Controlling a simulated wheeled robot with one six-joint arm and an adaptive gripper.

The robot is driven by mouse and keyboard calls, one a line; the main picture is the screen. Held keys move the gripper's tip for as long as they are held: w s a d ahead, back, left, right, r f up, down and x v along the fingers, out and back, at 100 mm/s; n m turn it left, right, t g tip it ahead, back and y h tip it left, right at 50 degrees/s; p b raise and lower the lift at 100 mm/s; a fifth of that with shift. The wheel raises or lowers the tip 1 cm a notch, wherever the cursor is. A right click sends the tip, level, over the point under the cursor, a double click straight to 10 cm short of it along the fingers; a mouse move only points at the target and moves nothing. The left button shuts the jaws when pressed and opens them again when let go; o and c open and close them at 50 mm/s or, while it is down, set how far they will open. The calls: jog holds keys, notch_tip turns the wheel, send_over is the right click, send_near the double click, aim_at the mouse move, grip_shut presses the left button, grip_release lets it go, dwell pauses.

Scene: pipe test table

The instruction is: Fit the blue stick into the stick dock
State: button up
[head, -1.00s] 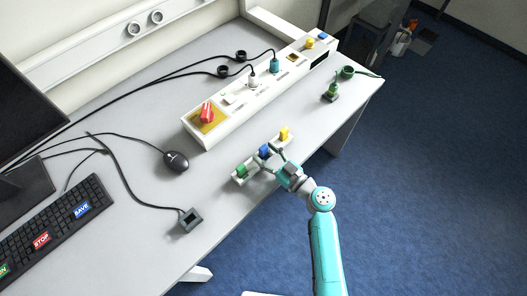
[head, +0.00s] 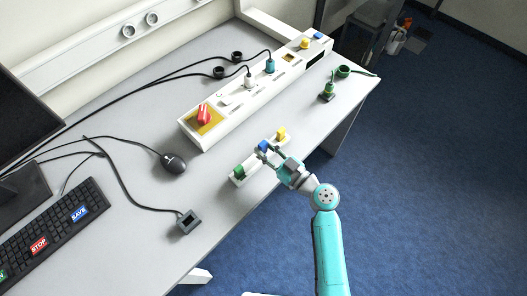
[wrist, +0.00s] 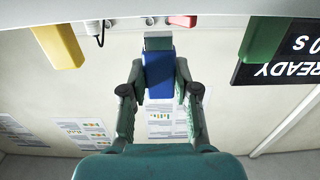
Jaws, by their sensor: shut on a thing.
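The blue stick (head: 263,146) is held in my gripper (head: 269,151) just above the middle of a white rack (head: 257,169). In the wrist view the blue stick (wrist: 158,76) stands between the two fingertips (wrist: 160,88), with a grey end (wrist: 158,42) on the rack side. That end looks clear of the rack. The yellow stick (head: 281,134) and the green stick (head: 239,170) stand in the rack on either side. A grey box with a dark square opening (head: 188,222) lies on the desk at lower left; it appears to be the stick dock.
A white panel (head: 236,105) with a red switch (head: 204,114) and plugs stands behind the rack. A green connector (head: 327,92) stands at right. Desk between rack and grey box is clear.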

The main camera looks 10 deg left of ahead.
jog(key=v, duration=1.7)
jog(key=shift+f, duration=0.2)
jog(key=shift+s, duration=0.15)
jog(key=shift+o, duration=1.3)
grip_shut()
